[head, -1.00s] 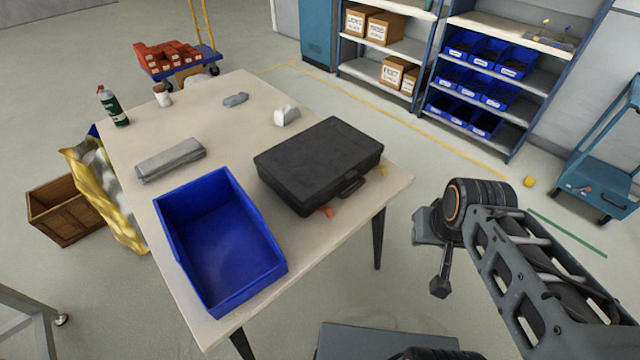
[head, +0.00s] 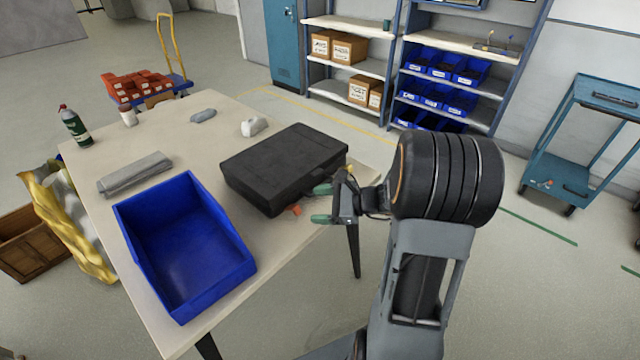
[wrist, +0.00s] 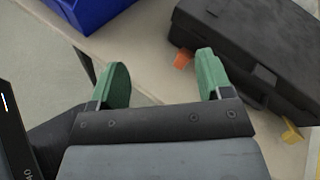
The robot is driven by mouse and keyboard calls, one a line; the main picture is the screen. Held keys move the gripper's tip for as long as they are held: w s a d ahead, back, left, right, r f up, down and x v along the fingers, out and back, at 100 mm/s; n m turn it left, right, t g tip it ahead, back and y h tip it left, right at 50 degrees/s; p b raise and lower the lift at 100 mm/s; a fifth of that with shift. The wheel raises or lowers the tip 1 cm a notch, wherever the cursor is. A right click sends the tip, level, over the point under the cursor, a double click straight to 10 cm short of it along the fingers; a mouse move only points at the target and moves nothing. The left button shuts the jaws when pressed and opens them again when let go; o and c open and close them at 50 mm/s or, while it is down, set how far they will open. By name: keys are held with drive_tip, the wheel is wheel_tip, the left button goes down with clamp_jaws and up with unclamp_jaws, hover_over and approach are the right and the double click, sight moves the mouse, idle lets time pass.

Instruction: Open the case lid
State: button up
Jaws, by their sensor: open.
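A black case (head: 282,165) lies on the table with its lid shut. It also shows in the wrist view (wrist: 245,45) at the upper right, with a latch or handle part on its near side. My gripper (head: 322,203) is just in front of the case's near right side, at the table edge. Its two green fingers (wrist: 160,78) are apart with nothing between them. In the wrist view the right finger is close to the case; I cannot tell whether it touches.
A blue bin (head: 185,245) stands on the table (head: 180,130) left of the case. An orange piece (head: 296,210) lies by the case's near side, and a yellow piece (wrist: 291,132) by its right end. A grey cloth (head: 135,174), a bottle (head: 75,126) and a white object (head: 254,126) stand farther off.

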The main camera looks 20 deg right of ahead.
sight(320, 174)
drive_tip(key=w+d+f+m+t+h+b, duration=0.1)
drive_tip(key=w+d+f+m+t+h, duration=0.1)
drive_tip(key=d+f+m+t, duration=0.25)
drive_tip(key=w+d+f+m+t+h+b, duration=0.1)
drive_tip(key=w+d+m+t+h, duration=0.1)
drive_tip(key=d+m+t, duration=0.45)
drive_tip(key=w+a+g, duration=0.1)
drive_tip(key=w, duration=0.3)
drive_tip(key=w+a+g, duration=0.1)
drive_tip(key=w, duration=0.3)
drive_tip(key=w+a+n+p, duration=0.1)
drive_tip(key=w+a, duration=0.1)
drive_tip(key=w, duration=0.2)
drive_tip(key=shift+r+g, duration=0.2)
drive_tip(key=shift+g, duration=0.2)
